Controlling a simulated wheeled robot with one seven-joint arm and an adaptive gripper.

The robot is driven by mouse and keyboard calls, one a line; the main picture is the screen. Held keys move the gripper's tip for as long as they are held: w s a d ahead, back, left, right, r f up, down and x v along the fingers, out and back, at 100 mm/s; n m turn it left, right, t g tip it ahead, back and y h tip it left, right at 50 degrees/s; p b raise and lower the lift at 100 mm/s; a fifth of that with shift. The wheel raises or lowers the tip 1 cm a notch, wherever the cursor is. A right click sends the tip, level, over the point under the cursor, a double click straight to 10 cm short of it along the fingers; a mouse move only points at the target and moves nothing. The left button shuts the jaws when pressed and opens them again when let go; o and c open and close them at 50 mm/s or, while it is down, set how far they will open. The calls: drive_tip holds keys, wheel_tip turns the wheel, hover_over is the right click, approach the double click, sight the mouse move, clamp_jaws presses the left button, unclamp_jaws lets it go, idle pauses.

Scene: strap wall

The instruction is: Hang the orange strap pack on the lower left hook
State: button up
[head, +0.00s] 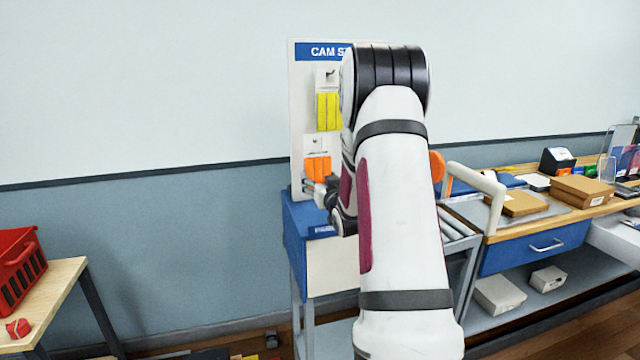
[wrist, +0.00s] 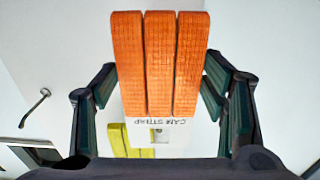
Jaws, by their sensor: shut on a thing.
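The orange strap pack (head: 318,168) is in front of the left side of the strap board (head: 297,120) in the head view, below a yellow pack. My gripper (head: 327,192) is at its lower end, partly hidden by my arm. In the wrist view the orange pack (wrist: 160,60) stands between the two fingers of my gripper (wrist: 160,88), which is shut on it. Its white card (wrist: 178,133) has a hole and points to the bottom of that view. The lower left hook is not clearly visible, so I cannot tell whether the card is on it.
The yellow strap pack (head: 328,110) hangs on the upper left of the board. A bare hook (wrist: 36,104) shows at the left in the wrist view. My arm hides the board's right side. A blue-topped stand (head: 300,215) is below the board.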

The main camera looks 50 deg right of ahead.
drive_tip(key=shift+b+x, duration=0.65)
drive_tip(key=shift+x, duration=0.8)
drive_tip(key=shift+w+d+f+b, duration=0.35)
drive_tip(key=shift+w+f+b, duration=0.1)
drive_tip(key=shift+w+f, duration=0.1)
drive_tip(key=o, duration=1.4)
drive_tip(key=shift+o, duration=0.2)
drive_tip(key=shift+r, duration=0.1)
wheel_tip(320, 180, up, 10)
drive_tip(key=shift+f, duration=0.1)
